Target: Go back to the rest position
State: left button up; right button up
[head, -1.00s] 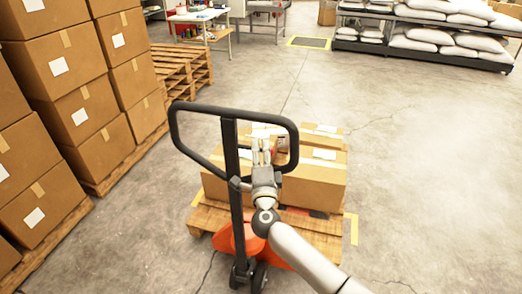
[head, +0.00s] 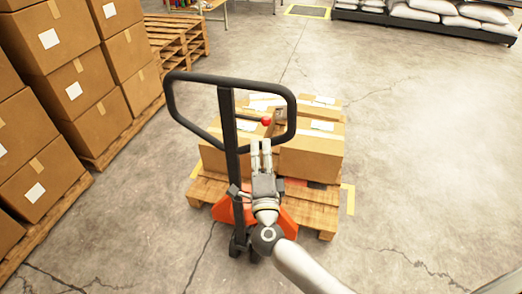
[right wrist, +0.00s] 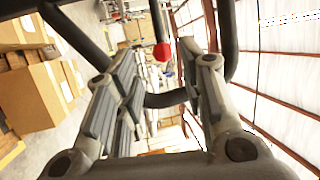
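My right gripper (head: 261,150) is in front of the pallet jack's black handle (head: 168,105), just right of its upright shaft in the head view. Its fingers are apart with nothing between them. In the right wrist view the open fingers (right wrist: 165,85) frame part of the black handle (right wrist: 168,98) and a red knob (right wrist: 162,52) beyond them. The orange pallet jack (head: 225,213) stands at a wooden pallet (head: 312,214) loaded with cardboard boxes (head: 312,160). My left gripper is not in view.
Stacked boxes (head: 78,85) on pallets stand along the left. Empty wooden pallets (head: 180,42) are behind them. A rack with white sacks (head: 440,12) is at the back right. The concrete floor on the right is clear.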

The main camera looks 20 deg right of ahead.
jog(key=s+a+f+n+g+y+b, duration=0.1)
jog(key=s+f+n+g+y, duration=0.15)
jog(key=f+n, duration=0.65)
jog(key=s+a+f+n+g+y+b, duration=0.1)
jog(key=f+n+y, duration=0.15)
jog(key=f, duration=1.25)
jog(key=s+f+n+g+y, duration=0.1)
jog(key=s+f+n+g, duration=0.1)
jog(key=s+f, duration=0.45)
jog(key=s+f+n+g+y, duration=0.1)
jog(key=s+f+n+g, duration=0.15)
jog(key=f, duration=0.75)
jog(key=s+d+f+n+g+b, duration=0.2)
jog(key=s+d+f+n+g, duration=0.15)
jog(key=s+f, duration=1.05)
jog(key=s+d+f+n+g, duration=0.1)
jog(key=s+f+g, duration=0.1)
jog(key=s, duration=0.5)
jog(key=s+d+f+n+g+h, duration=0.1)
jog(key=s+d+f+g, duration=0.1)
jog(key=s, duration=0.6)
jog(key=s+d+f+n+g+h, duration=0.1)
jog(key=s+f+g, duration=0.2)
jog(key=s, duration=0.5)
jog(key=shift+d+f, duration=0.25)
